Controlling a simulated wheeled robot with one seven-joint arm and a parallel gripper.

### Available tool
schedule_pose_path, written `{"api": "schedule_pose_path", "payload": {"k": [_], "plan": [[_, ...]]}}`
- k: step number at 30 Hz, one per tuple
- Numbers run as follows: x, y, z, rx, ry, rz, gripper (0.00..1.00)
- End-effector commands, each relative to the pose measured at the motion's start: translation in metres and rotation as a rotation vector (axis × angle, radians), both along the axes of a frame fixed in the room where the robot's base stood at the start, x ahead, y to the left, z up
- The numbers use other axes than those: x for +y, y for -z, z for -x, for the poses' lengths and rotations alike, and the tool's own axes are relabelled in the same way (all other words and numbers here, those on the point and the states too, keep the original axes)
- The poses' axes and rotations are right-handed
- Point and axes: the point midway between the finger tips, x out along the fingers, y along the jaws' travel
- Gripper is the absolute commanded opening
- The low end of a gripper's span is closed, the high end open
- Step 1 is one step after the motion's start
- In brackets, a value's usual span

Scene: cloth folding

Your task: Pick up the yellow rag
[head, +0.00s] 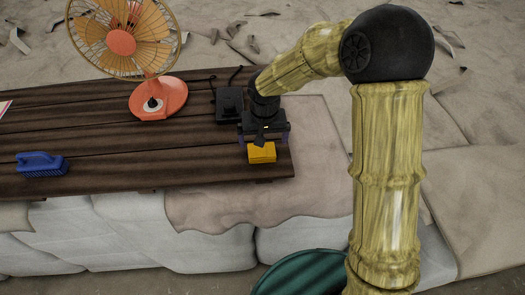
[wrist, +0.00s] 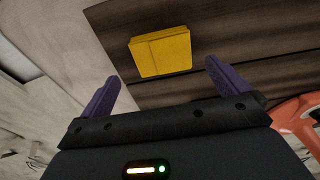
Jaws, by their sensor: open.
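The yellow rag (head: 262,153) is a small folded block lying near the right front corner of the dark wooden table (head: 85,183). In the wrist view the rag (wrist: 161,52) lies flat on the planks, ahead of the fingertips and between their lines. My gripper (head: 261,138) is just behind the rag in the head view and partly covers its far edge. In the wrist view my gripper (wrist: 161,80) has its two purple fingers spread wide with nothing between them. Whether a finger touches the rag cannot be told.
An orange fan (head: 158,98) stands at the table's back. A black device (head: 229,102) with a cord sits left of my gripper. A blue brush (head: 41,164) lies at the front left. The planks between brush and rag are clear. A pale cloth (head: 215,208) lies past the front edge.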

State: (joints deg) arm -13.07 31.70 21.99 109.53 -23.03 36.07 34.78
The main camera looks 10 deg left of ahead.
Motion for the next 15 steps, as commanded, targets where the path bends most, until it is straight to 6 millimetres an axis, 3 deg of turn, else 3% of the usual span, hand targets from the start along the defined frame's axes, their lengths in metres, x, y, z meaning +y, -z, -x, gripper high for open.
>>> {"api": "schedule_pose_path", "payload": {"k": [5, 15], "plan": [[0.001, 0.01, 0.001, 0.004, 0.001, 0.001, 1.0], [0.002, 0.049, -0.002, 0.001, 0.005, 0.002, 1.0]]}}
